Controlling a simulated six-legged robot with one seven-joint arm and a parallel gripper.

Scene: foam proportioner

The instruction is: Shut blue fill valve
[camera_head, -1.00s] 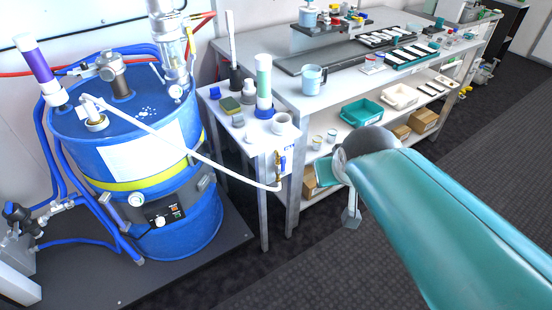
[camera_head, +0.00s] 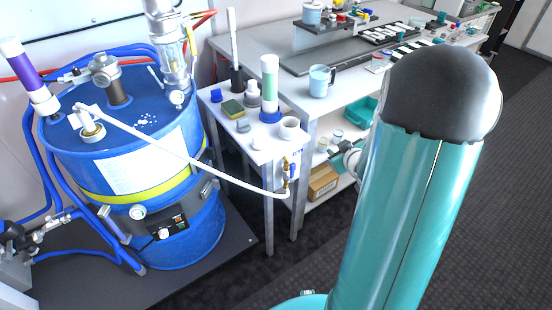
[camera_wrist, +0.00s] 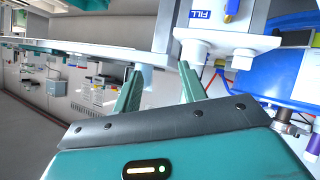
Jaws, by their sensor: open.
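The fill valve (camera_head: 286,186) is on the leg side of the small white side table, at the end of a white hose; it is small and brass with blue. In the wrist view the valve (camera_wrist: 231,9) shows at the top edge, beside a blue FILL label (camera_wrist: 203,14); its handle is partly cut off, so its position is unclear. My gripper (camera_wrist: 157,77) is open and empty, with two teal fingers apart. The valve lies beyond the fingertips, up and to the right. In the head view my gripper (camera_head: 342,158) is mostly hidden behind my arm, right of the valve.
The blue drum (camera_head: 150,215) stands left, with a white hose (camera_head: 185,155) running to the valve. The side table (camera_head: 262,142) holds a cup, a sponge and bottles. The workbench (camera_head: 295,90) with a lower shelf and cardboard box (camera_head: 322,183) stands behind. Dark floor is open at right.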

